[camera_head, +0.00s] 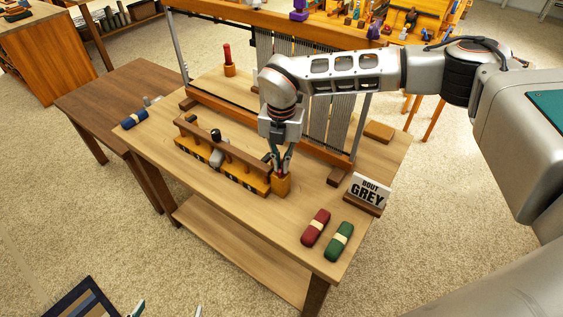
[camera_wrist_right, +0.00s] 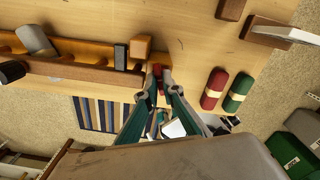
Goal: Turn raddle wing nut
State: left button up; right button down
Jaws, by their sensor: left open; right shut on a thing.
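The raddle (camera_head: 232,150), a wooden rail over a yellow-orange base, lies along the front of the loom bench; it also shows in the right wrist view (camera_wrist_right: 75,72). My right gripper (camera_head: 281,168) points down at the raddle's right end, just above an orange block (camera_head: 281,187). In the right wrist view its fingers (camera_wrist_right: 159,82) are shut on a small red piece (camera_wrist_right: 159,73), which looks to be the wing nut. The fingers hide most of it, so its angle cannot be told. My left gripper (camera_head: 168,311) is open and empty at the bottom edge, low and apart from the bench.
The loom (camera_head: 262,120) stands behind the raddle. Red (camera_head: 315,228) and green (camera_head: 339,241) bundles lie on the bench's right, near a "BOUT GREY" sign (camera_head: 369,192). A blue roll (camera_head: 134,120) lies at left.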

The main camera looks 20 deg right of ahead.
jog(key=shift+m, duration=1.7)
jog(key=c, duration=2.2)
grip_release()
jog(key=shift+r, duration=0.15)
notch_tip(320, 180, up, 12)
jog(key=shift+f, duration=0.15)
